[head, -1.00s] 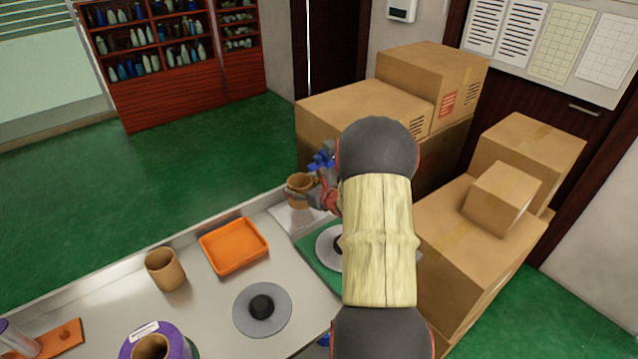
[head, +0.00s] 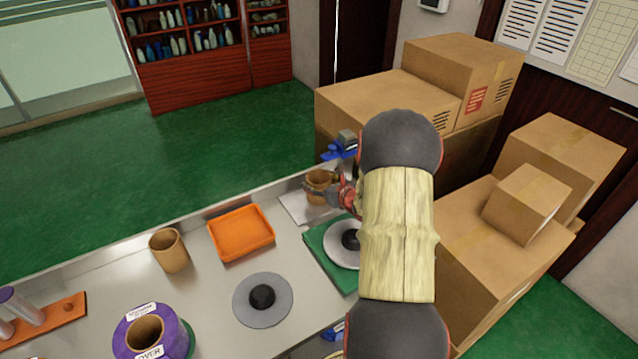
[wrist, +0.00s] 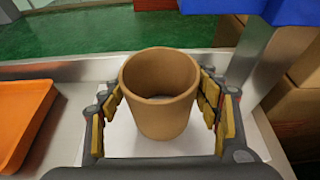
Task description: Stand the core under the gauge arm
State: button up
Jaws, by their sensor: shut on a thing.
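A brown cardboard core (head: 319,186) is upright in my gripper (head: 328,194), at the far end of the bench. In the wrist view the core (wrist: 160,88) stands between the two fingers, with its open top facing the camera. A white plate (head: 297,208) lies under it; I cannot tell whether the core's foot touches it. The blue gauge arm (head: 338,151) is just behind and above the core, partly hidden by my arm. A blue part also shows at the top right of the wrist view (wrist: 302,10). The core appears beside it rather than directly under it.
An orange tray (head: 239,251) and a second brown core (head: 168,251) are left of the plate. A grey disc (head: 246,315) with a black hub lies in front. Another sits on a green base (head: 318,243). A purple roll (head: 125,340) is front left. Cardboard boxes (head: 480,265) stand right.

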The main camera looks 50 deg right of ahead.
jog(key=o, duration=1.2)
